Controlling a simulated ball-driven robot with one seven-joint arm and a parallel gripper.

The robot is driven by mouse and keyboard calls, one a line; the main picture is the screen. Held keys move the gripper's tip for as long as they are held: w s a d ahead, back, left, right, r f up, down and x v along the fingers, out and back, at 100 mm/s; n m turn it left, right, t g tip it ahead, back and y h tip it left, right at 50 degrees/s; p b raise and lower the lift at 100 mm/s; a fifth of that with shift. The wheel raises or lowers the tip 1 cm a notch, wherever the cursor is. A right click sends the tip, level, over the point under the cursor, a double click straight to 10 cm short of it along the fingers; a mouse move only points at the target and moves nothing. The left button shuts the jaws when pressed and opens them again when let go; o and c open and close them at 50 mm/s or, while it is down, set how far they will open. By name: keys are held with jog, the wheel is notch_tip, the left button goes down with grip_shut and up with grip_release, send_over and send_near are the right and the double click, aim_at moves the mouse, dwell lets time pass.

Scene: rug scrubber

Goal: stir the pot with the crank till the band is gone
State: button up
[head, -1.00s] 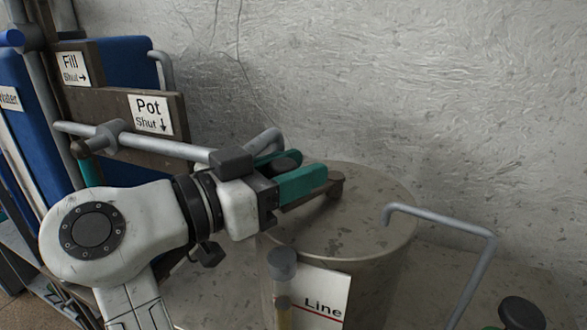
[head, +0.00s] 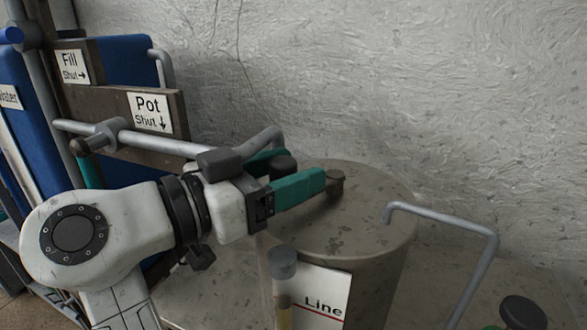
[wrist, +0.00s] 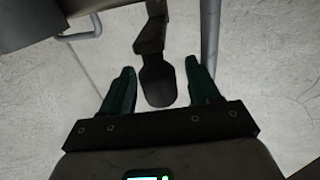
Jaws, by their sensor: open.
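The pot (head: 350,255) is a grey-brown drum with a flat speckled top. On the top is the crank's brown hub (head: 336,181); the crank's arm is mostly hidden by my near finger. My gripper (head: 296,168) is open over the pot top, with green fingers. The crank's dark knob (head: 283,167) shows between them. In the wrist view, the knob (wrist: 158,85) hangs between the fingers with a gap on each side. The band is not clearly visible.
A "Line" label (head: 321,290) and a gauge tube (head: 283,312) are on the pot's front. A bent grey pipe (head: 445,217) rises at the right. The "Pot" lever board (head: 150,115) and blue tank (head: 125,65) stand left. A wall is behind.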

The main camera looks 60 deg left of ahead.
jog(key=s+b, duration=0.1)
jog(key=s, duration=0.8)
jog(key=shift+s+d, duration=0.25)
jog(key=shift+d, duration=0.1)
